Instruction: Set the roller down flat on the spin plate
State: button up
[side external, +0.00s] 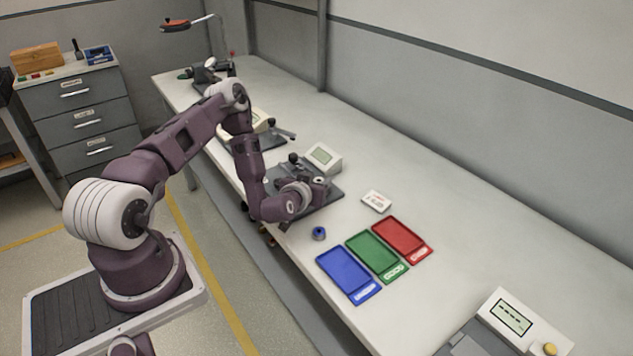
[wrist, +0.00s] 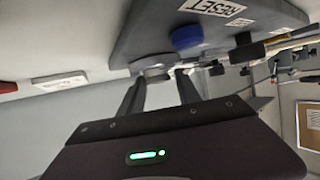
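My gripper (wrist: 160,74) shows in the wrist view with its two dark fingers apart and a silvery round piece, apparently the roller (wrist: 152,64), between the tips. Its underside and exact contact are hard to make out. In the side external view my gripper (side external: 318,191) is low over a dark grey station base (side external: 331,194). A small pale cylinder (side external: 319,181) shows beside it there, partly hidden by my wrist. I cannot clearly pick out the spin plate; my gripper and the silvery piece cover part of the base.
A blue round knob (wrist: 187,37) stands on the base near a RESET label. A display box (side external: 324,158) stands behind. A blue ring-like piece (side external: 319,233) lies on the table. Blue (side external: 346,272), green (side external: 377,254) and red (side external: 402,237) trays and a white card (side external: 377,200) lie rightward.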

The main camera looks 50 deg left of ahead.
jog(key=shift+w+d+r, duration=0.1)
jog(key=shift+d+r, duration=0.15)
jog(key=shift+d, duration=0.05)
jog(key=v, duration=0.6)
jog(key=shift+s, duration=0.25)
jog(key=shift+s+d+r, duration=0.15)
jog(key=shift+d+r, duration=0.05)
jog(key=shift+r, duration=0.05)
jog(key=w+d+r+m+h, duration=0.45)
jog(key=d+r, duration=0.35)
jog(key=r, duration=0.3)
jog(key=s+d+r+m+g+h, duration=0.2)
jog(key=s+d+r, duration=0.3)
jog(key=r, duration=0.3)
jog(key=s+d+r+g, duration=0.1)
jog(key=s+r, duration=0.1)
jog(key=s, duration=0.6)
jog(key=s+d+r+g, duration=0.1)
jog(key=s+d+r, duration=0.1)
jog(key=s, duration=0.6)
jog(key=s+d+r+g+h, duration=0.1)
jog(key=s+r, duration=0.3)
jog(key=s, duration=0.5)
jog(key=shift+d+r+g, duration=0.2)
jog(key=shift+d+g, duration=0.1)
jog(key=shift+d, duration=0.2)
